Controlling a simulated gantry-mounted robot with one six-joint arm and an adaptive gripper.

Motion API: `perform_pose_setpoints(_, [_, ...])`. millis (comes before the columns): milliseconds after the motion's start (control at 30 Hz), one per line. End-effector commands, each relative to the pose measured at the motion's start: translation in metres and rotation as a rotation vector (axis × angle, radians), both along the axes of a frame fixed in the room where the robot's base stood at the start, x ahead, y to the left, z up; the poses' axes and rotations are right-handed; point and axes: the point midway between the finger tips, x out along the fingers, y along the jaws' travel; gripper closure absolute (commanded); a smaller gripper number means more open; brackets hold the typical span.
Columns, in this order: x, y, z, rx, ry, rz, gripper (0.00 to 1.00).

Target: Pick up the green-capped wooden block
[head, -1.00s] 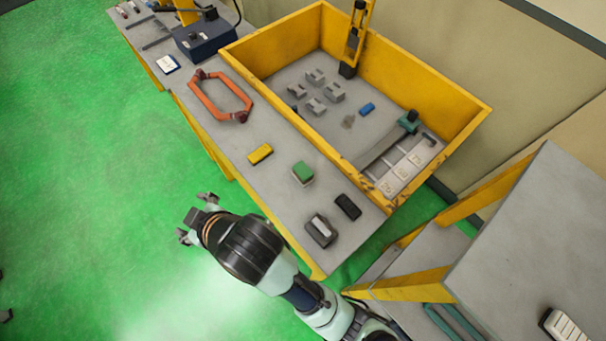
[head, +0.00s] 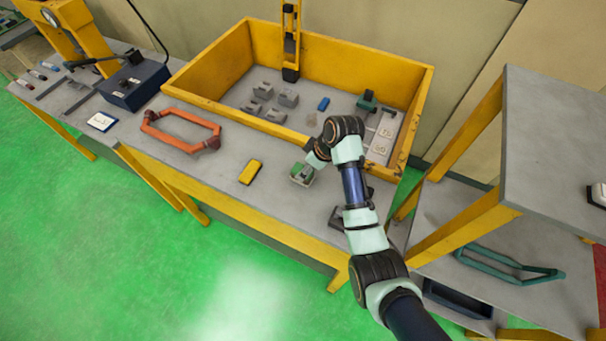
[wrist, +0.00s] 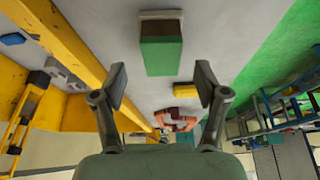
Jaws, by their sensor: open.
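The green-capped block (head: 301,174) stands on the grey bench top, between the yellow block and my arm in the head view. In the wrist view the block (wrist: 161,50) shows a green top and a pale base, beyond my gripper's fingertips and roughly centred between them. My gripper (wrist: 161,84) is open, with its two fingers apart and nothing between them. In the head view my wrist covers most of the gripper, close beside the block. I cannot tell the exact distance to the block.
A yellow block (head: 250,172) lies left of the green-capped one. An orange ring-shaped frame (head: 180,130) lies further left. A yellow-walled bin (head: 210,75) with several small parts stands behind. A dark block (head: 337,217) is partly hidden behind my arm. A grey shelf (head: 560,140) stands at right.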

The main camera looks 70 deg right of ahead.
Motion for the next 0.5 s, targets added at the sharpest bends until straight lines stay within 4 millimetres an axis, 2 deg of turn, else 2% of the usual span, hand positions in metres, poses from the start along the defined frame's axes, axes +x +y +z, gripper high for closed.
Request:
perform_pose_setpoints(100, [0.01, 0.0, -0.022, 0.004, 0.003, 0.002, 0.27])
perform_pose_setpoints(200, [0.015, 0.0, -0.033, 0.001, 0.002, 0.0, 0.27])
perform_pose_setpoints(467, [0.017, -0.001, -0.037, 0.0, 0.001, 0.0, 0.27])
perform_pose_setpoints(500, [0.017, -0.001, -0.037, 0.0, 0.001, 0.0, 0.34])
